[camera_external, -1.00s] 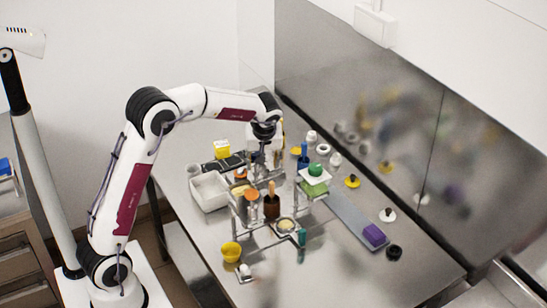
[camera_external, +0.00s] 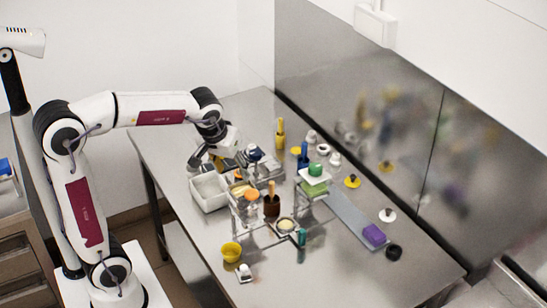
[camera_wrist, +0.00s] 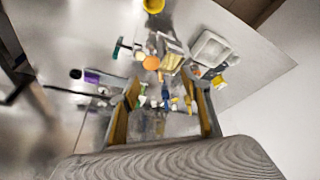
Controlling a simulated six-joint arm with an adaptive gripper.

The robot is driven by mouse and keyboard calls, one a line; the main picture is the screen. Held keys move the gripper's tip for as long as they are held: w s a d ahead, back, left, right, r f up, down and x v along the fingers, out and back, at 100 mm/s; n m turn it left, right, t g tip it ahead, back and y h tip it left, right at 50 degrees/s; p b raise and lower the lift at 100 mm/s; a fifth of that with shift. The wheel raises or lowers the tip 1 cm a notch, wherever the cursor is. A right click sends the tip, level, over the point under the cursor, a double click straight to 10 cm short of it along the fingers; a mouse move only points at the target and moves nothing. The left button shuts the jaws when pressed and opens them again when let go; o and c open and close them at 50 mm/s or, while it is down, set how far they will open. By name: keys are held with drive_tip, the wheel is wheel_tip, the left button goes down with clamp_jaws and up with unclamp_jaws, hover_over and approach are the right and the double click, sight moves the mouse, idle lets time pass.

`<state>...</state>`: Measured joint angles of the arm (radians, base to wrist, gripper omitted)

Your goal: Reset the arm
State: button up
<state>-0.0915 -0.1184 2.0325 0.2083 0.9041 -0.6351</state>
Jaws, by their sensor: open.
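My gripper (camera_external: 205,158) is above the left back part of the steel table (camera_external: 160,140), just behind the white tray (camera_external: 208,190), with my arm bent back toward its base. In the wrist view my gripper (camera_wrist: 165,98) has its two fingers spread wide with nothing held between them. Small items and a rack show beyond the fingers in that view, blurred and apart from them.
A steel wall (camera_external: 340,90) rises behind. The table's right front is clear.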

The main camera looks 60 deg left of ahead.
drive_tip(key=s+d+m+t+h, duration=0.1)
drive_tip(key=s+d+m, duration=0.2)
drive_tip(key=s, duration=0.6)
drive_tip(key=s+d+f+m+t+h, duration=0.1)
drive_tip(key=s+d+m, duration=0.3)
drive_tip(key=s, duration=0.5)
drive_tip(key=shift+d+f, duration=0.15)
drive_tip(key=shift+d, duration=0.35)
idle(0.9)
